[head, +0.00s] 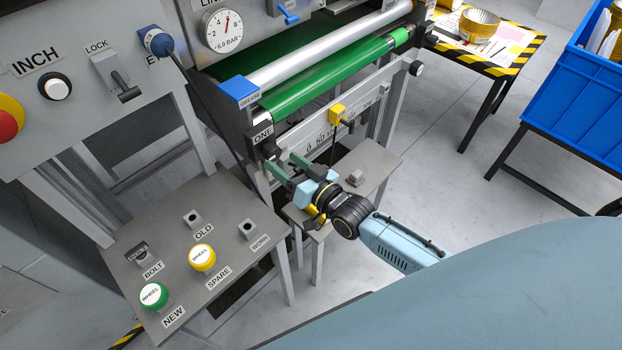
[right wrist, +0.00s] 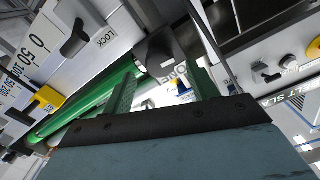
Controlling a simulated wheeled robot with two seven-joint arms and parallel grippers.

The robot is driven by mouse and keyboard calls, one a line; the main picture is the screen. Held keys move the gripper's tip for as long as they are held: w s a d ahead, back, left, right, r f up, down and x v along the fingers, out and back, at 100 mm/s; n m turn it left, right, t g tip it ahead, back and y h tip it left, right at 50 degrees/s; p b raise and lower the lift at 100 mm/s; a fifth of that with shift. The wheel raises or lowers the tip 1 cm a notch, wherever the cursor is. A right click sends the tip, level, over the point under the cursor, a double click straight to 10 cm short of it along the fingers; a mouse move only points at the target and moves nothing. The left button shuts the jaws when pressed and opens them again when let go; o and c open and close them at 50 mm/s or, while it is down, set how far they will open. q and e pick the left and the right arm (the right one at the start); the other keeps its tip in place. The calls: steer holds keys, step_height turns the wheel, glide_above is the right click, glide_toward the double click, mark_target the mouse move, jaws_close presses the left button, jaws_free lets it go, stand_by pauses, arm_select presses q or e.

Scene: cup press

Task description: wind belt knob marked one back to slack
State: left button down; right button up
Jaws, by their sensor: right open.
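The black belt knob (head: 268,151) with the label ONE (head: 263,135) is at the near left end of the green roller, on the machine's frame. In the right wrist view a dark block with the label ONE (right wrist: 173,72) lies ahead of the fingers. My right gripper (head: 280,163) is open, its two green fingers pointing at the knob. Whether they touch it or straddle it I cannot tell. In the right wrist view the two fingers of the gripper (right wrist: 163,85) stand apart with no object gripped between them. My left gripper is not in view.
The green roller (head: 330,75) and a scale with a yellow pointer (head: 337,113) are close by. A grey bench (head: 215,260) with wheels and pegs stands at lower left. A small grey table (head: 375,160) is below the gripper. A blue crate (head: 575,100) is at far right.

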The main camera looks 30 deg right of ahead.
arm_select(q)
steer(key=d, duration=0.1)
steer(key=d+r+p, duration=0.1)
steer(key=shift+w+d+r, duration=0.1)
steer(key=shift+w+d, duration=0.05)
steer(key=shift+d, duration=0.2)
arm_select(e)
steer(key=v, duration=1)
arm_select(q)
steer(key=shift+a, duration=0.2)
